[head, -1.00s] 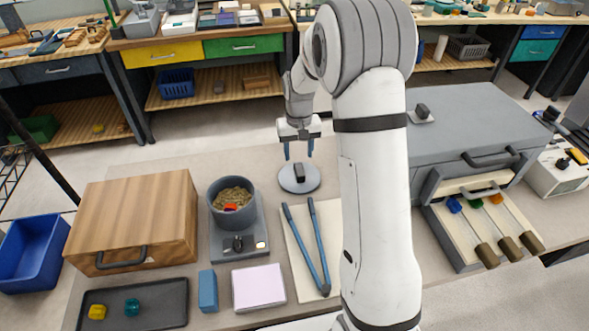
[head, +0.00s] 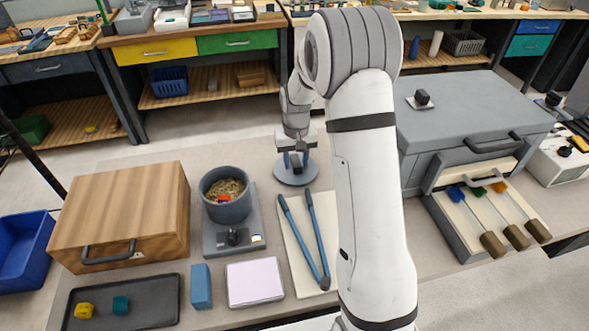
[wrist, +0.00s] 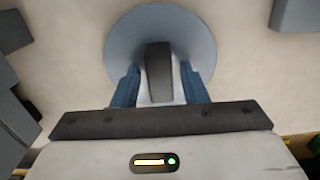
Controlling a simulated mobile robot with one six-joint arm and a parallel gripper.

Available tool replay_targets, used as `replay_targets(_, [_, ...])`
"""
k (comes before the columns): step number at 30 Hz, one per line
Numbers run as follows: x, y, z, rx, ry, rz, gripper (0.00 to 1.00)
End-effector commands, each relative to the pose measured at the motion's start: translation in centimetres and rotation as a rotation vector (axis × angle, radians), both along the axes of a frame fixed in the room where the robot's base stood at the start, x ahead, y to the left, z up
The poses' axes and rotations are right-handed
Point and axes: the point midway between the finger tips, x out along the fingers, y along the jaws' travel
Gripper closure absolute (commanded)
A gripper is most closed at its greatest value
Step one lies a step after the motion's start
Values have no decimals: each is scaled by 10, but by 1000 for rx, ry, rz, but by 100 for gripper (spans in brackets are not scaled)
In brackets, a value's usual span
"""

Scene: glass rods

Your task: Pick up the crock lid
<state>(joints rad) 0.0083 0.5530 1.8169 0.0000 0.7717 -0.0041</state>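The crock lid (head: 283,178) is a flat grey-blue disc with a dark block knob (head: 296,163), lying on the table behind the blue-handled tool. In the wrist view the lid (wrist: 126,42) fills the upper middle, with its knob (wrist: 159,72) upright in the centre. My gripper (head: 296,157) is down at the lid. In the wrist view its blue fingers (wrist: 160,84) stand on either side of the knob, open, with a small gap showing on both sides. The grey crock (head: 226,206) stands open on a scale-like base, with grainy contents and a red piece inside.
A blue-handled long tool (head: 303,236) lies on a pale board in front of the lid. A wooden box (head: 125,210) stands left. A large grey case (head: 465,115) with an open drawer of tools stands right. Bare table surrounds the lid.

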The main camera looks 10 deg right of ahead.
Motion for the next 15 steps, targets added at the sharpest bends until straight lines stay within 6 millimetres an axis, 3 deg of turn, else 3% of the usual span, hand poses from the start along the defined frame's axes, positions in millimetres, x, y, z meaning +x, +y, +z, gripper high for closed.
replay_targets(15, [0, 1, 0, 0, 0, 1, 100])
